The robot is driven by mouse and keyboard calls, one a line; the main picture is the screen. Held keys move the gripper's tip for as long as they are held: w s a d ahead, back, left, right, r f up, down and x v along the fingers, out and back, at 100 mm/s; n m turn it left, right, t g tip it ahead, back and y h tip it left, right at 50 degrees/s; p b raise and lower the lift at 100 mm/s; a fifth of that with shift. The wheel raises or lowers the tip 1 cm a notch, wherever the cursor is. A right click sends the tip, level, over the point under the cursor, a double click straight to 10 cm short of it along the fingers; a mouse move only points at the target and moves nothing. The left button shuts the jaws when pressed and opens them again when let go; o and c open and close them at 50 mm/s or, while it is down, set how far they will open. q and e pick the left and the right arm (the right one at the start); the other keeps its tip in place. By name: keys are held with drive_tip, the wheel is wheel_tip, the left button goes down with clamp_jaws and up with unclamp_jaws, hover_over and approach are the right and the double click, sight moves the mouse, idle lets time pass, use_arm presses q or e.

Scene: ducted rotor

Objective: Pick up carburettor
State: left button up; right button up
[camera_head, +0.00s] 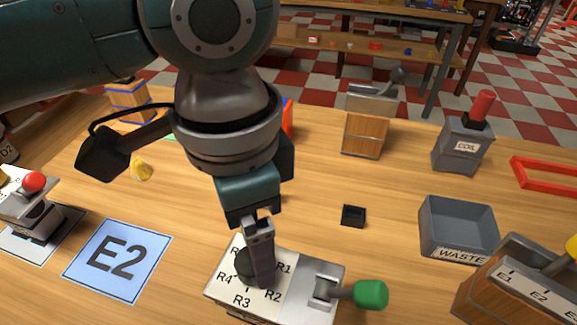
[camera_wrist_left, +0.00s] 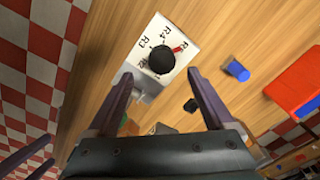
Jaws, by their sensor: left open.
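No object in view is labelled carburettor, and I cannot tell for certain which one it is. My left gripper (camera_head: 258,250) points down over a white panel (camera_head: 243,297) with a black knob and marks R1 to R4. It is open, and in the left wrist view its fingers (camera_wrist_left: 159,76) stand apart with nothing visibly held between them. The black knob (camera_wrist_left: 162,59) with a red pointer shows just beyond the fingertips. In the head view the gripper partly hides the knob.
The panel has a green-handled lever (camera_head: 370,294). A blue E2 mat (camera_head: 120,261) and red-knobbed device (camera_head: 33,200) lie left. Right are the grey WASTE bin (camera_head: 458,224), COIL block (camera_head: 463,146) and E1-labelled wooden box (camera_head: 525,292). A small black tray (camera_head: 353,215) sits mid-table.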

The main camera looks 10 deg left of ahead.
sight(277, 296)
use_arm(q)
drive_tip(key=f, duration=0.4)
drive_tip(key=shift+a+f, duration=0.2)
drive_tip(key=shift+a, duration=0.05)
drive_tip(key=shift+c, duration=0.3)
clamp_jaws()
idle(0.5)
